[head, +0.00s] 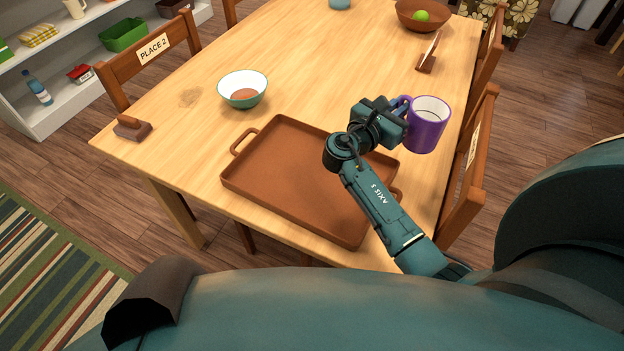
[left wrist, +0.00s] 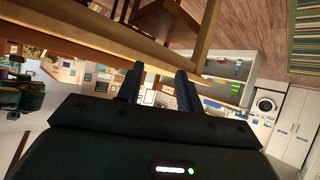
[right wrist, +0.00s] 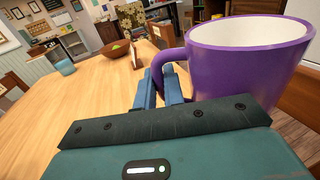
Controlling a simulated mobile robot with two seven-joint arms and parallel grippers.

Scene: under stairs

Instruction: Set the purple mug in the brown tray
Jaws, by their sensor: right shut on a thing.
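The purple mug (head: 428,126) is upright near the right edge of the table, to the right of the tray. Its white inside shows. My right gripper (head: 403,108) is shut on the mug's handle; the right wrist view shows the fingers (right wrist: 160,92) at the handle and the mug (right wrist: 240,65) beside them. Whether the mug clears the table is hard to tell. The brown tray (head: 270,185) lies at the table's near end, with nothing visible in it; my right arm hides part of it. My left gripper (left wrist: 158,85) shows only in the left wrist view, open and empty.
A teal-and-white bowl (head: 243,91) stands behind the tray. A small brown holder (head: 132,128) sits at the left edge, another (head: 427,62) behind the mug. A brown bowl (head: 424,16) with a green fruit is at the far end. Chairs line the sides; mid-table is clear.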

